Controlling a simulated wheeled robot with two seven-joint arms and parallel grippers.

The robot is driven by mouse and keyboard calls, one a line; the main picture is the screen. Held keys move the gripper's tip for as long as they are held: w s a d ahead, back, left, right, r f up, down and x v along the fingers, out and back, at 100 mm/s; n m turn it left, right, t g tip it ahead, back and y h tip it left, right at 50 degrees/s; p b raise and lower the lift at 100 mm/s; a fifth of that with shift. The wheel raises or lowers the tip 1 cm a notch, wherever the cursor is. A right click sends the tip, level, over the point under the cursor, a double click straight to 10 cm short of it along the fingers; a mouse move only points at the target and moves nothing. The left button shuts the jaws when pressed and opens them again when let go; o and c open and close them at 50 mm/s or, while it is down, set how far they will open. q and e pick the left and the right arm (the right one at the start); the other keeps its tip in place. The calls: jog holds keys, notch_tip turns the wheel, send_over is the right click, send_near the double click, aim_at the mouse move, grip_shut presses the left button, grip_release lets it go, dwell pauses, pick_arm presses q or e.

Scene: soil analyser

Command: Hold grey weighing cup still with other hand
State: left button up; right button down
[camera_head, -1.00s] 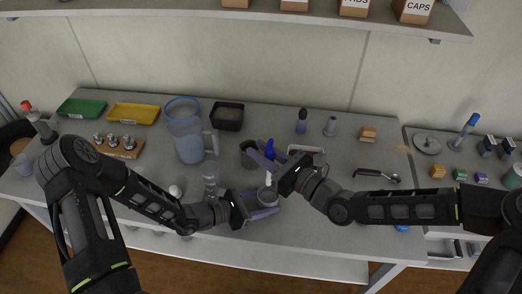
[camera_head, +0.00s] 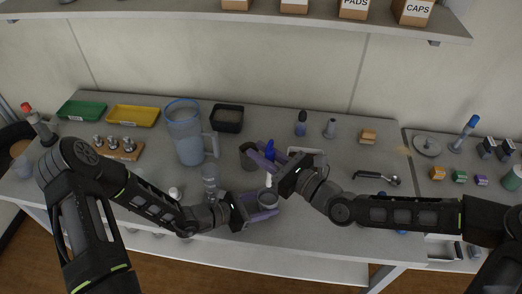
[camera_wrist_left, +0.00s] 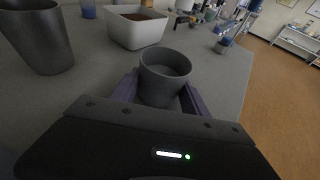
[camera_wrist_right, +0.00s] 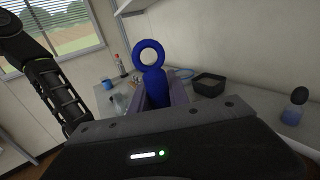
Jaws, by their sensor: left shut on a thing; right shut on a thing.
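The small grey weighing cup (camera_head: 265,203) is upright near the table's front. My left gripper (camera_head: 271,206) is shut on it, with the purple fingers on either side. In the left wrist view the cup (camera_wrist_left: 165,78) sits between the fingers and its open mouth shows. My right gripper (camera_head: 264,157) is shut on a blue tool with a ring on top (camera_wrist_right: 153,82). Whether that part touches the cup, I cannot tell.
A dark grey beaker (camera_head: 247,157) stands just behind the grippers. A white tub of brown soil (camera_wrist_left: 138,28) is close to the cup. A clear bottle (camera_head: 209,180) stands left of the left gripper, and a big blue jug (camera_head: 184,130) behind. A black-handled scoop (camera_head: 372,174) lies to the right.

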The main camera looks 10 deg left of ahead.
jog(key=shift+f, duration=5.1)
jog(key=shift+d, duration=0.1)
